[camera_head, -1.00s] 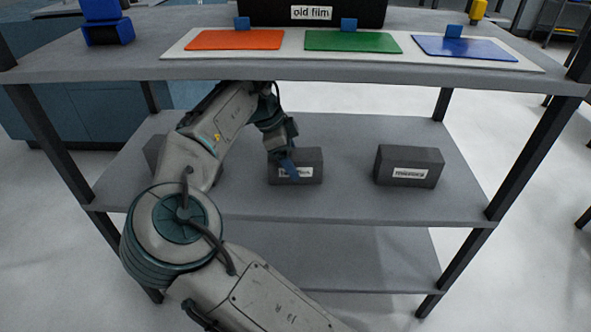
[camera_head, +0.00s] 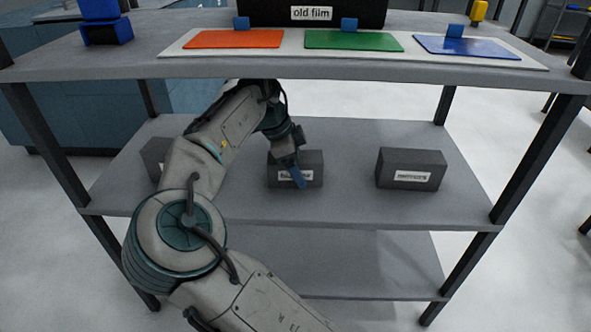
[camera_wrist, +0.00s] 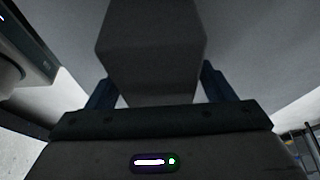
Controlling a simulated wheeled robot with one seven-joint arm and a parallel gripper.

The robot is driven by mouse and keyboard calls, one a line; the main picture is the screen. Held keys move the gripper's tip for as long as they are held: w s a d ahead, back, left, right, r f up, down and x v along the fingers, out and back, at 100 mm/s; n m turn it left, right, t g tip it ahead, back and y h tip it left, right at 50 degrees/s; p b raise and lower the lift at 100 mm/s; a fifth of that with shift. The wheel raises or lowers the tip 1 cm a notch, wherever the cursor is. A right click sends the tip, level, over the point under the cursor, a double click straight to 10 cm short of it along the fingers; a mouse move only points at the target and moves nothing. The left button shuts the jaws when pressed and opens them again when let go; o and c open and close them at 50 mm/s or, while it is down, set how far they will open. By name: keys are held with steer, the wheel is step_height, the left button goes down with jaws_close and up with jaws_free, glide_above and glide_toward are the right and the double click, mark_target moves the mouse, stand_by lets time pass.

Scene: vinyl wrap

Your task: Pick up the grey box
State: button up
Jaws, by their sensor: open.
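A dark grey box (camera_head: 313,166) with a white label stands on the middle shelf, in the centre. My gripper (camera_head: 301,180) is at this box, and a blue finger covers part of its label. In the wrist view my open gripper (camera_wrist: 157,88) has one blue finger on each side of the grey box (camera_wrist: 150,40). I cannot tell whether the fingers touch it. Another grey box (camera_head: 410,168) stands to the right, and a third (camera_head: 157,158) is at the left, partly hidden by my arm.
The middle shelf (camera_head: 345,203) is clear between the boxes. The top shelf (camera_head: 160,65) hangs over my arm and holds orange, green and blue sheets (camera_head: 352,41) and a black "old film" box (camera_head: 360,12). Dark posts (camera_head: 465,260) stand at the shelf corners.

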steer(key=c, duration=1.3)
steer(key=shift+r, duration=0.1)
